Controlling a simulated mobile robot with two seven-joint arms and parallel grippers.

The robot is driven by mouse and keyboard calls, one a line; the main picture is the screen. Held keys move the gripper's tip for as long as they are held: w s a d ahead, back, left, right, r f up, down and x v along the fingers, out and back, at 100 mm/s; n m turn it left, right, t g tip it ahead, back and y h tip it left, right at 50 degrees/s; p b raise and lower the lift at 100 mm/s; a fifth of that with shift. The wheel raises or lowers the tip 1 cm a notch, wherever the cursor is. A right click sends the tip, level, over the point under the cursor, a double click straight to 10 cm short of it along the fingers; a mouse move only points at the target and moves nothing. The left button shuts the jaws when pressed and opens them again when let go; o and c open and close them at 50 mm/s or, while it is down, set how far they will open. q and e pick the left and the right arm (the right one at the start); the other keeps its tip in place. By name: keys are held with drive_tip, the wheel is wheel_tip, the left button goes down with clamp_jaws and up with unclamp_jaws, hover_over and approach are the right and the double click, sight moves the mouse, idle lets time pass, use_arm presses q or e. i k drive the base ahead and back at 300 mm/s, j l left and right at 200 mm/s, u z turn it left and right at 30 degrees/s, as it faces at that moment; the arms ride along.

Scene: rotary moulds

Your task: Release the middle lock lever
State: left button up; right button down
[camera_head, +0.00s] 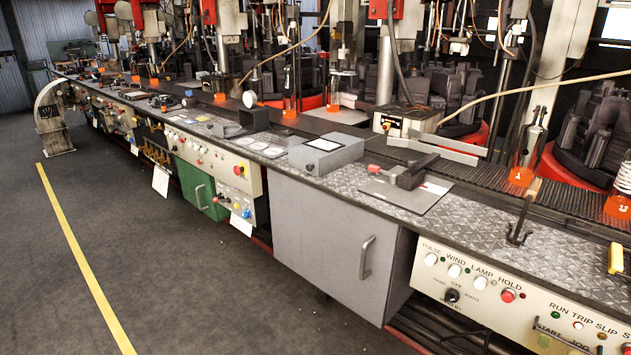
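Several lever-like parts sit along the long bench top. A black lever with a red end (404,172) lies low on a flat grey plate (405,194) near the middle right. To its right, a thin dark upright lever with a tan top (520,218) stands on the tread-plate surface. A yellow handle (615,258) shows at the right edge, partly cut off. I cannot tell which of these is the middle lock lever or whether it is locked. Neither of my grippers is in view.
The bench (470,215) runs from far left to near right. A grey cabinet (325,240) and a cream button panel (520,305) face the aisle. Machines with red bases stand behind. The dark floor (170,260), with a yellow line (85,255), is clear.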

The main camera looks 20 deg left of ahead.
sight(393, 176)
drive_tip(key=u, duration=0.2)
drive_tip(key=i+j+z, duration=0.7)
drive_tip(key=j, duration=0.35)
drive_tip(key=i+j+z, duration=0.25)
drive_tip(key=j, duration=0.15)
